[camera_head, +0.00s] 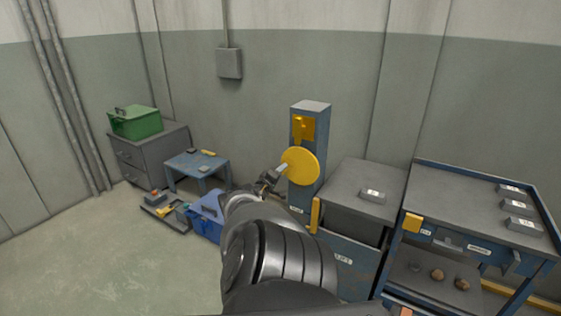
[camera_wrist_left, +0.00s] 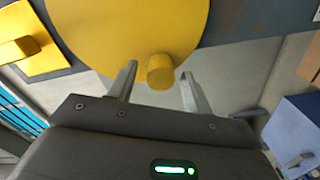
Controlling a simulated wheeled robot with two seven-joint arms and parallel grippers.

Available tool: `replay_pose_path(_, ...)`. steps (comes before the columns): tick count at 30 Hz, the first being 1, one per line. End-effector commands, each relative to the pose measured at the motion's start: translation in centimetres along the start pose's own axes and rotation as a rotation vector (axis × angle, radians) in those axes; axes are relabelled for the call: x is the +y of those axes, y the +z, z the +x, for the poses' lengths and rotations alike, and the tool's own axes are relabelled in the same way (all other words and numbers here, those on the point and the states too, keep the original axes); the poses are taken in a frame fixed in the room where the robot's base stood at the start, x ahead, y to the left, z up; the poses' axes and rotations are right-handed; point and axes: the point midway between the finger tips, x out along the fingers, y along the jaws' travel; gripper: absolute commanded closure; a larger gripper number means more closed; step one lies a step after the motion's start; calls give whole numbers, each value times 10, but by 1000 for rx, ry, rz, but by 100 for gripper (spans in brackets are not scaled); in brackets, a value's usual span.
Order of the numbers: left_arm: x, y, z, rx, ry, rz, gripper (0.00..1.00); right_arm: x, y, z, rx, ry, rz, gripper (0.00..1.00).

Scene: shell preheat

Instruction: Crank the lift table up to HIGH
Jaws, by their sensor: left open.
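A round yellow crank disc (camera_head: 305,166) is mounted on the side of a blue post (camera_head: 304,199). In the left wrist view the disc (camera_wrist_left: 135,25) fills the top, and its yellow knob (camera_wrist_left: 160,72) sticks out towards me. My left gripper (camera_wrist_left: 160,78) is open, with one finger on each side of the knob and visible gaps between. In the head view my left gripper (camera_head: 270,180) is at the disc's left edge, and the arm hides what is below it. The grey-topped lift table (camera_head: 345,178) stands right of the post. My right gripper is not in view.
A small grey block (camera_head: 372,196) lies on the lift table. A blue workbench (camera_head: 455,190) with labelled blocks stands at right. A blue box (camera_head: 206,222), a small blue table (camera_head: 184,163) and a cabinet with a green box (camera_head: 136,122) are at left.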

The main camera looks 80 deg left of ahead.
Motion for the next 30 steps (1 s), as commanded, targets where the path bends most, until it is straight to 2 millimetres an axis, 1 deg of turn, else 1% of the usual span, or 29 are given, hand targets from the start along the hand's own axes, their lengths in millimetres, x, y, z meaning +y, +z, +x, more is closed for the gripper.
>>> replay_pose_path(5,3,-2,-12,-1,-2,0,50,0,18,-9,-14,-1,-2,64)
replay_pose_path(8,4,-2,-25,-1,-4,-2,50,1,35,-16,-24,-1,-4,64)
replay_pose_path(9,5,-3,-32,-1,-5,-1,50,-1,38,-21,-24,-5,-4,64)
replay_pose_path(12,6,-4,-54,-1,-5,-2,50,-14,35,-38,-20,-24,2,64)
replay_pose_path(15,4,-3,-74,0,-5,-1,50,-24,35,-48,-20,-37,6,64)
replay_pose_path(19,2,-1,-93,0,-3,-1,50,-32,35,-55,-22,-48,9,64)
replay_pose_path(24,1,0,-105,1,-1,0,50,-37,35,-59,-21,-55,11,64)
replay_pose_path(30,0,0,-107,1,-1,0,50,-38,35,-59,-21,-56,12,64)
